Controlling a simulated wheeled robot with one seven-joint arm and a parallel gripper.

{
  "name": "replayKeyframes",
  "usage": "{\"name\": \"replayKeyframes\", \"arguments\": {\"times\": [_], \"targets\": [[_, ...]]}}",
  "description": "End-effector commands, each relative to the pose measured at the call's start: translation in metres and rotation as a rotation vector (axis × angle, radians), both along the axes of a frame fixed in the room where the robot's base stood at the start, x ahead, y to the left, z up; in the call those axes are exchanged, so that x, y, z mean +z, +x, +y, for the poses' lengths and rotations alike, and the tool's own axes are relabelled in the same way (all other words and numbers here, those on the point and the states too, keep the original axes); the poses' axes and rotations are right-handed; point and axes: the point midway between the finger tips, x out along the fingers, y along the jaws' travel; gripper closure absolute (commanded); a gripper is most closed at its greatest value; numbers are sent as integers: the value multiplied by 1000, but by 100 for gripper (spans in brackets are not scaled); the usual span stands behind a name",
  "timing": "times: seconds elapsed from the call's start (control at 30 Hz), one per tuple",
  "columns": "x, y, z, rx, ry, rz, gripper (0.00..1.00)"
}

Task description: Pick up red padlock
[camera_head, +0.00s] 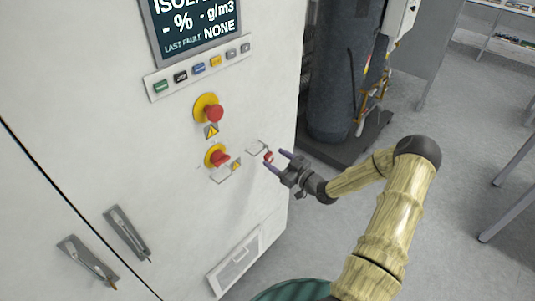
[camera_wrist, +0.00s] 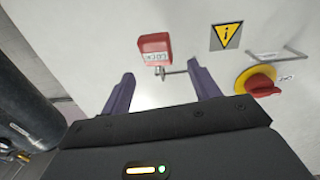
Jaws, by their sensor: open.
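The red padlock (camera_head: 268,156) is at the front panel of the white cabinet, near its right edge. In the wrist view the padlock (camera_wrist: 155,44) shows a pale label, with a small metal part and a thin rod at its lower edge. My gripper (camera_head: 275,158) is open at the padlock, with its fingers pointing at the panel. In the wrist view the two purple fingers of my gripper (camera_wrist: 160,70) stand apart, and the padlock appears between and beyond their tips. I cannot tell whether either finger touches it.
A red rotary switch on yellow (camera_head: 217,157) sits left of the padlock, with a red emergency button (camera_head: 213,113) above it. A row of coloured buttons (camera_head: 198,68) and a display (camera_head: 195,25) are higher up. A dark tank (camera_head: 345,80) stands right of the cabinet. Grey floor is open at right.

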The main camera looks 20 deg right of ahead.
Motion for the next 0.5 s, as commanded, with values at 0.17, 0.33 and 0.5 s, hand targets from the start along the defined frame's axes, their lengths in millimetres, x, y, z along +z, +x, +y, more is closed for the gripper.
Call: {"name": "replayKeyframes", "arguments": {"times": [0.17, 0.33, 0.5], "targets": [[2, 18, 10, 1, 0, 0, 39], [0, 19, 11, 0, 0, 1, 39], [0, 19, 11, 0, 0, 0, 39]]}}
